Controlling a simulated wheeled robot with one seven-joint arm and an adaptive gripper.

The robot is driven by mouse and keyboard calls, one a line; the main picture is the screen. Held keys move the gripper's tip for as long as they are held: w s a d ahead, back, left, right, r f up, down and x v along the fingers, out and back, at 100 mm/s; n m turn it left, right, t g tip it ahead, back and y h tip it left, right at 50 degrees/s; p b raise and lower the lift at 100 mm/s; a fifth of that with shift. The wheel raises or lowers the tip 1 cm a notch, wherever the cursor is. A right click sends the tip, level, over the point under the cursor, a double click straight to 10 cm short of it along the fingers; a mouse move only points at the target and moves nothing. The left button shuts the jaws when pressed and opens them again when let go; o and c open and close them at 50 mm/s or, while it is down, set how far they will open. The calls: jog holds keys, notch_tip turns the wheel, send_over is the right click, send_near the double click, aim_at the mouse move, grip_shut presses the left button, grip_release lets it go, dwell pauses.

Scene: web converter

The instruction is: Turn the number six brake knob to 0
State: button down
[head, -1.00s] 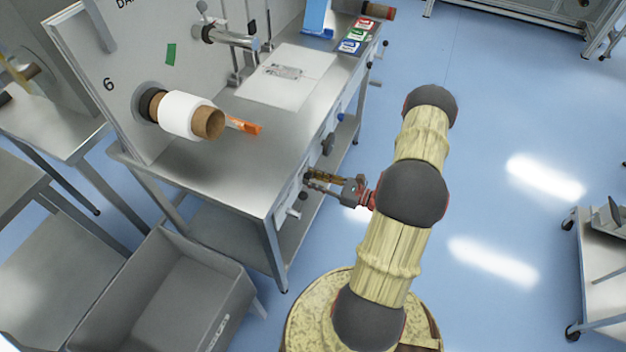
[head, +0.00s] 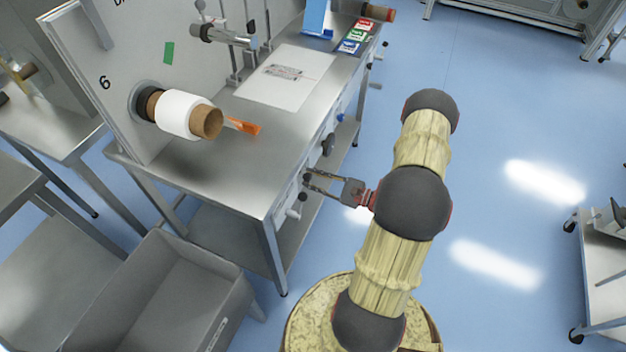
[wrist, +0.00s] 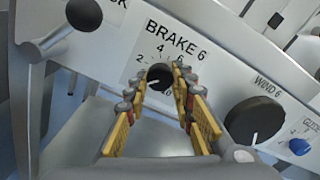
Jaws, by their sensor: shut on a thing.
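The brake knob (wrist: 158,76) is small, black and round, on the white panel under the label "BRAKE 6" (wrist: 176,38) in the wrist view. My gripper (wrist: 158,82) is shut on it, one yellow-padded finger on each side. A short pale mark on the knob points down and slightly left. The numbers 2, 4 and 6 show around it; the lower part of the scale is partly hidden by my fingers, and I cannot read a 0. In the head view my gripper (head: 309,180) reaches the front panel of the steel table, and the knob is hidden there.
The larger black "WIND 6" knob (wrist: 255,122) and a blue knob (wrist: 299,146) sit right of the brake knob. A lever with a black ball (wrist: 84,14) sticks out at left. A grey bin (head: 165,300) stands in front of the table.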

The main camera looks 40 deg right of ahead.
dwell(0.3)
jog(key=c, duration=1.6)
grip_release()
jog(key=shift+o, duration=0.5)
jog(key=shift+s+d, duration=0.1)
jog(key=v, duration=1.1)
jog(key=shift+s, duration=0.35)
jog(key=shift+d+f, duration=0.1)
